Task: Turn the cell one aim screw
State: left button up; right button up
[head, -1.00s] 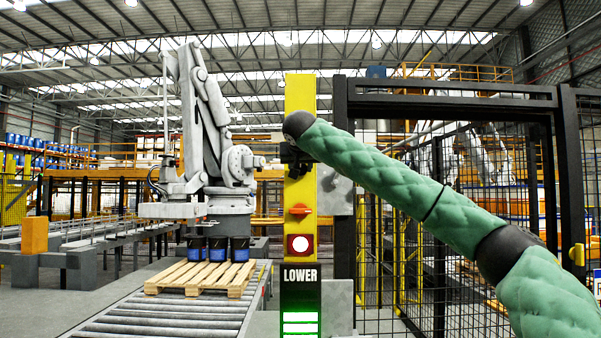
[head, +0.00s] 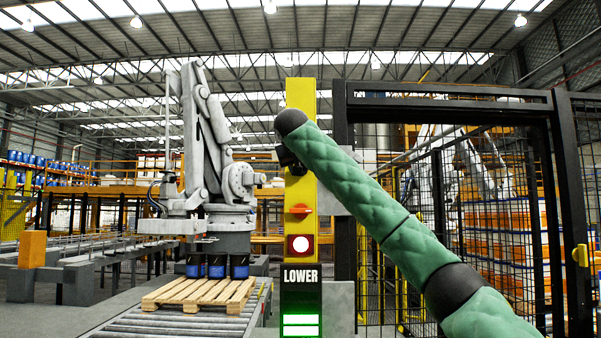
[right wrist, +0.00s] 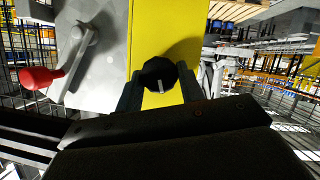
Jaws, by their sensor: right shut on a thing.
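In the right wrist view a black round knob (right wrist: 157,71) with a pale mark sits on the yellow face of a post (right wrist: 146,20). I take it to be the aim screw. My right gripper (right wrist: 159,82) has one finger on each side of the knob and is shut on it. In the head view my right arm reaches to the upper part of the yellow post (head: 300,95). The right gripper (head: 287,157) is mostly hidden there under the wrist, and the knob is hidden. A sign (head: 300,276) on the post reads LOWER above green bars. My left gripper is not in view.
The post carries an orange-red switch (head: 299,210) and a lit button (head: 299,245). A red-handled lever (right wrist: 40,78) is beside the knob. A black mesh fence (head: 510,220) stands right. A pallet (head: 200,294) with dark pails (head: 217,266) sits on rollers left, by a grey robot.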

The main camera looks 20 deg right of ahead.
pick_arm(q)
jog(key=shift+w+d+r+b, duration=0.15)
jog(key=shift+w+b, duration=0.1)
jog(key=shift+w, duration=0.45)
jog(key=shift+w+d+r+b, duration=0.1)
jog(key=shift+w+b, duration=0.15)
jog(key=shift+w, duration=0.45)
pick_arm(e)
jog(key=shift+a+n+h, duration=0.15)
jog(key=shift+n+h, duration=0.55)
jog(key=shift+n, duration=0.3)
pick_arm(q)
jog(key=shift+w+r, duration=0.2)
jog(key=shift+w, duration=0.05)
pick_arm(e)
jog(key=o, duration=0.9)
jog(key=shift+o, duration=0.5)
jog(key=shift+s+a, duration=0.1)
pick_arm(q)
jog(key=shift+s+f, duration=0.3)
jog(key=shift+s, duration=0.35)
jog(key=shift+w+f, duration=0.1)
pick_arm(e)
jog(key=shift+s, duration=0.1)
